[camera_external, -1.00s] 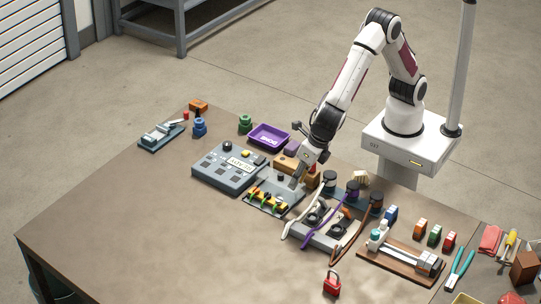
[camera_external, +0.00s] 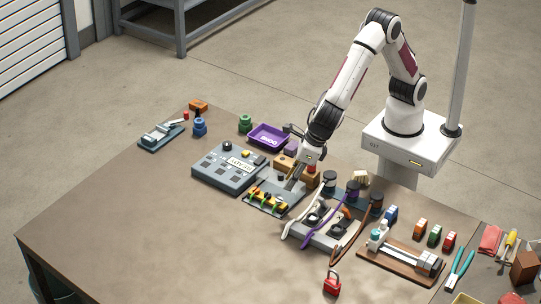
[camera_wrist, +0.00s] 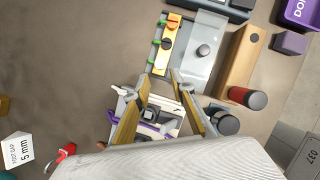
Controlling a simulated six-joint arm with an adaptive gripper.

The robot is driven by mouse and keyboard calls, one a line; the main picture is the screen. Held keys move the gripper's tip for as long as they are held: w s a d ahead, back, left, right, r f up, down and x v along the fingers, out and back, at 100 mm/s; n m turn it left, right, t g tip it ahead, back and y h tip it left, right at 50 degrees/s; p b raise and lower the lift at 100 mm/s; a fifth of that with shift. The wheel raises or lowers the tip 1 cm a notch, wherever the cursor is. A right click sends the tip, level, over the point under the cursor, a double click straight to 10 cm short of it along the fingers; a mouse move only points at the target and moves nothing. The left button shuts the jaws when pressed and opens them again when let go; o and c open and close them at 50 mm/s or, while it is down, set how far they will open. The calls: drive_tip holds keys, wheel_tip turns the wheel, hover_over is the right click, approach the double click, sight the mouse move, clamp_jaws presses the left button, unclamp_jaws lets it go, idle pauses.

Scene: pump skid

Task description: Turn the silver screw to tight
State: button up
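A yellow terminal strip (camera_wrist: 166,45) with green parts along one side and dark and orange screw heads lies on a grey plate (camera_wrist: 195,72). In the external view the strip (camera_external: 266,200) is left of my gripper (camera_external: 291,184). In the wrist view the tips of my gripper (camera_wrist: 162,74) are just beyond the near end of the strip, with a visible gap between them and nothing clearly held. I cannot pick out the silver screw for certain; the near end of the strip is close to the fingertips and small. A dark round knob (camera_wrist: 203,50) sits on the plate.
A grey control box (camera_external: 230,167) stands left of the plate. A device with purple and white cables (camera_external: 325,225) is close by. The front left table is clear.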

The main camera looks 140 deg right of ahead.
sight(278, 201)
drive_tip(key=shift+x, duration=3.8)
drive_tip(key=shift+c, duration=0.5)
clamp_jaws()
